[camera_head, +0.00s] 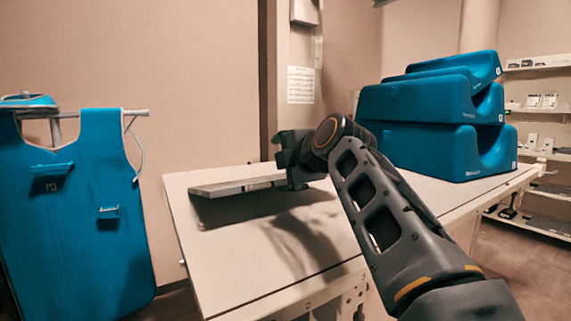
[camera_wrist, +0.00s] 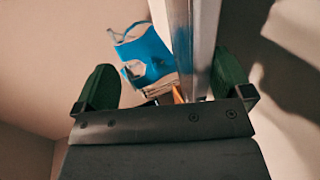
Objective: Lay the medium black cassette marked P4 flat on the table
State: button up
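The cassette (camera_head: 238,186) is a thin, flat panel seen nearly edge-on in the head view, with a grey edge and a pale label near my gripper. It juts left from my gripper (camera_head: 295,160) over the table (camera_head: 250,265), with a dark shadow below it. I cannot tell whether it touches the tabletop, and no P4 mark is readable. In the wrist view, the cassette (camera_wrist: 190,40) passes between my gripper's green fingers (camera_wrist: 165,85). It lies close to the right finger, with a visible gap to the left finger. The fingers look spread apart.
Blue foam blocks (camera_head: 435,120) are stacked at the table's back right. A blue apron (camera_head: 75,210) hangs on a stand to the left. A pillar (camera_head: 298,60) stands behind the table. Shelves (camera_head: 540,105) are at the far right. The table's front left is clear.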

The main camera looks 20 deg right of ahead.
jog(key=shift+f, duration=0.1)
jog(key=shift+s+d+r, duration=0.1)
jog(key=shift+s+r, duration=0.15)
jog(key=shift+s, duration=0.05)
jog(key=p+v, duration=0.2)
jog(key=v, duration=1.1)
jog(key=shift+r+p, duration=0.1)
jog(key=shift+p, duration=0.2)
